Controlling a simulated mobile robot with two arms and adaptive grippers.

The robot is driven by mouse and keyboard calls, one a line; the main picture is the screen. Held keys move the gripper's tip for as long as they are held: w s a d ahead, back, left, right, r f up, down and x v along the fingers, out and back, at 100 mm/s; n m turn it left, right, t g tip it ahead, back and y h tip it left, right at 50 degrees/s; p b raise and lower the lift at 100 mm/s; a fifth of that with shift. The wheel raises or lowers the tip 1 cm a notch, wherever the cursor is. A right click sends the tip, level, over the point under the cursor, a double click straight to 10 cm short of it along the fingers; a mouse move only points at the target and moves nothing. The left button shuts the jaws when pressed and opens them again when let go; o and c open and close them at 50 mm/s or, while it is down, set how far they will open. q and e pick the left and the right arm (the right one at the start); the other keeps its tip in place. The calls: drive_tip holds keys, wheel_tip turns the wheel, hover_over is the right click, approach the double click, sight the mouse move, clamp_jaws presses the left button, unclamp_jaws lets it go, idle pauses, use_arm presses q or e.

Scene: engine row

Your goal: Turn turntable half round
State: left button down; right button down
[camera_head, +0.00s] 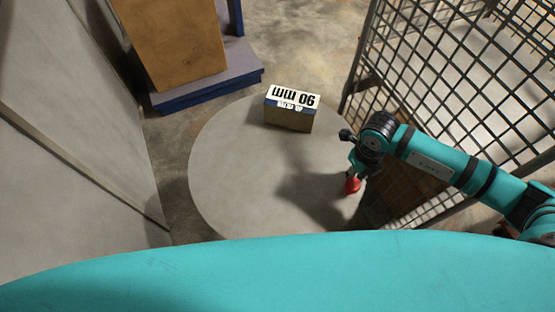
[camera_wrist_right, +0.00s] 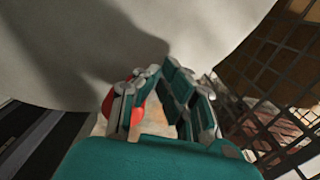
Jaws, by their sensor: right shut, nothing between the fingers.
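The turntable (camera_head: 235,175) is a round grey disc low on the floor; its pale surface fills the top of the right wrist view (camera_wrist_right: 225,30). A box (camera_head: 290,112) with a white top marked "90 mm" sits near its far edge, the lettering upside down. A red knob-like part (camera_head: 353,185) is at the disc's right edge. My right gripper (camera_head: 357,165) is right at the red part and partly covers it. In the right wrist view its fingers (camera_wrist_right: 160,80) are shut, with the red part (camera_wrist_right: 137,113) beside and behind them. Whether they touch cannot be told. My left gripper is not in view.
A wire mesh cage (camera_head: 460,70) stands close on the right, near my right arm. A grey panel (camera_head: 75,120) is on the left. A brown box (camera_head: 175,40) stands on a blue-edged base (camera_head: 210,90) behind the disc. Bare concrete floor lies at the back.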

sight(353, 186)
drive_tip(key=shift+s, duration=0.1)
idle(0.3)
drive_tip(key=shift+s+a+p, duration=0.2)
drive_tip(key=shift+s+a, duration=0.15)
drive_tip(key=shift+s, duration=0.3)
drive_tip(key=shift+s+a+p, duration=0.2)
drive_tip(key=shift+s+a, duration=0.15)
drive_tip(key=shift+s, duration=0.35)
drive_tip(key=shift+s+a+p, duration=0.2)
drive_tip(key=shift+s+a, duration=0.15)
drive_tip(key=shift+s, duration=0.3)
drive_tip(key=shift+s+a+p, duration=0.4)
drive_tip(key=shift+s+a, duration=1)
drive_tip(key=shift+s, duration=0.25)
drive_tip(key=shift+s+a+p, duration=0.3)
drive_tip(key=shift+s+a, duration=1.15)
drive_tip(key=shift+a, duration=0.25)
